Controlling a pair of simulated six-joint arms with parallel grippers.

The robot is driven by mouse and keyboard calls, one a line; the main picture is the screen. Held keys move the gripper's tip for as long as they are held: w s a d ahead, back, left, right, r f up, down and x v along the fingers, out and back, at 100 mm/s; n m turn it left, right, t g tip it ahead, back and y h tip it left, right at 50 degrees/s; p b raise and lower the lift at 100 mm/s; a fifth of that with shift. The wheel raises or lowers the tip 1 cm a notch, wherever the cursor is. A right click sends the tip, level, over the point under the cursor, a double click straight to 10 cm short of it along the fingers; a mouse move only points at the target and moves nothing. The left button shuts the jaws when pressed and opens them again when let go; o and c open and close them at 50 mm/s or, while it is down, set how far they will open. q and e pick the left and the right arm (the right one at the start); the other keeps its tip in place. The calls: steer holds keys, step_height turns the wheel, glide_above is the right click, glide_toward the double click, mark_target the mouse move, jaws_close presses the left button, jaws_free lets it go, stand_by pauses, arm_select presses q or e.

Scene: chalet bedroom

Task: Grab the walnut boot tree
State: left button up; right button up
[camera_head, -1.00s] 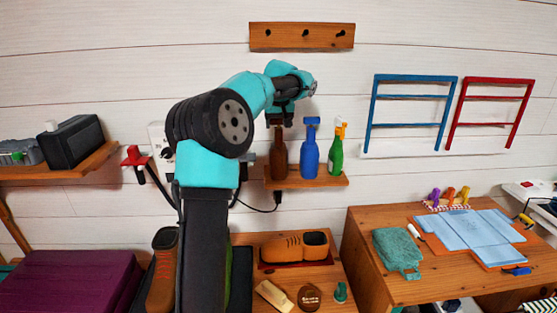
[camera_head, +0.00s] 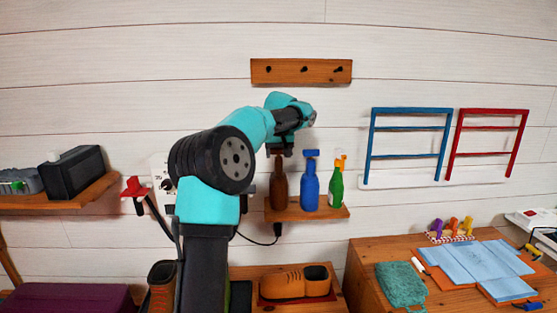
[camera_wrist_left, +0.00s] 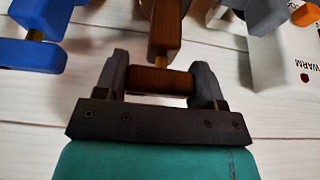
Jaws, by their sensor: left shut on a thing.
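The walnut boot tree (camera_head: 279,188) is dark brown and stands upright on the small wooden wall shelf (camera_head: 318,213), at the left of a row. My left gripper (camera_head: 280,151) is at its top end, reaching it from above. In the left wrist view the left gripper (camera_wrist_left: 160,83) is shut across the brown crossbar handle of the walnut boot tree (camera_wrist_left: 164,30), one finger at each end. A brass-coloured neck joins handle and body. The base of the boot tree still appears to be at the shelf. My right gripper is not in view.
A blue boot tree (camera_head: 310,186) and a green bottle-shaped item (camera_head: 336,188) stand close on the right. A wooden peg rail (camera_head: 301,72) hangs above. A brown shoe (camera_head: 293,282) lies below the shelf. A wooden desk (camera_head: 372,250) stands at right.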

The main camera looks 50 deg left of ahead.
arm_select(q)
steer(key=shift+r, duration=1.25)
steer(key=shift+s+d+r, duration=0.1)
steer(key=shift+s+d, duration=0.05)
steer(key=s+d+r, duration=0.1)
steer(key=s+d, duration=0.9)
steer(key=d, duration=0.1)
steer(key=shift+s+d+r, duration=0.15)
steer(key=shift+d+r, duration=0.05)
steer(key=shift+d, duration=0.15)
